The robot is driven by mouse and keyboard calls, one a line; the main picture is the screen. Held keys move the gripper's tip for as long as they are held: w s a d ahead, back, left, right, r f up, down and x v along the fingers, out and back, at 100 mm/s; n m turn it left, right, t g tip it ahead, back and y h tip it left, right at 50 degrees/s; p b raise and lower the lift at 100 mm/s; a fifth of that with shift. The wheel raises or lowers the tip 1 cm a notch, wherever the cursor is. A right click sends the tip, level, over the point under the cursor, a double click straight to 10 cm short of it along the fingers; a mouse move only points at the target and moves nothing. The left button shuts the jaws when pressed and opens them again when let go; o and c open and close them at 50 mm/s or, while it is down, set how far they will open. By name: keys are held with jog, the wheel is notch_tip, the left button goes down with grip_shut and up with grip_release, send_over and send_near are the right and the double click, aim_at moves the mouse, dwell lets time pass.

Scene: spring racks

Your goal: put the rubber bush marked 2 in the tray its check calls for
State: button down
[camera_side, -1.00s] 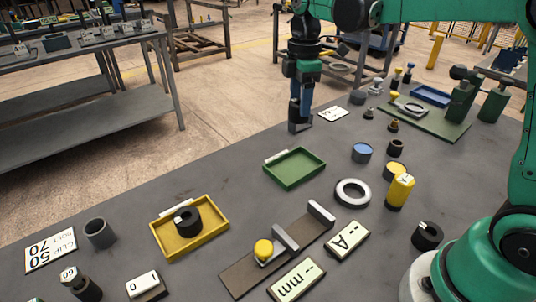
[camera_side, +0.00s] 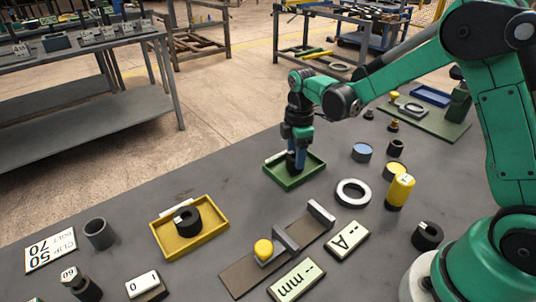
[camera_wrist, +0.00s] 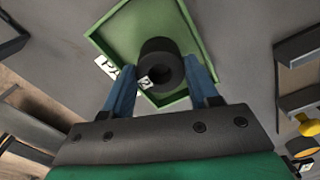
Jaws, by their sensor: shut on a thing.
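The black rubber bush (camera_wrist: 161,66), with a small white tag reading 2, is between the blue fingers of my gripper (camera_wrist: 165,85) in the wrist view. My gripper (camera_side: 297,168) is shut on it, pointing down over the green tray (camera_side: 315,172) in the side view. The bush cannot be made out there. I cannot tell whether it touches the tray floor. The green tray (camera_wrist: 197,25) has a partly covered white label (camera_wrist: 106,66) at its edge. A yellow tray (camera_side: 207,243) stands to the left with another black bush (camera_side: 187,220) in it.
A gauge block with a yellow knob (camera_side: 264,249) and cards (camera_side: 297,279) lie in front. The bench is clear between the two trays.

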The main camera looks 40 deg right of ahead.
jog(key=shift+f, duration=0.2)
jog(key=shift+c, duration=1.1)
grip_release()
jog(key=shift+r, duration=0.1)
notch_tip(320, 180, up, 12)
jog(key=s+a+m+t, duration=0.3)
jog(key=s+m+t, duration=0.4)
jog(key=s+m, duration=0.4)
jog(key=shift+s+f+m, duration=0.15)
jog(key=shift+f+m, duration=0.15)
jog(key=shift+m, duration=1)
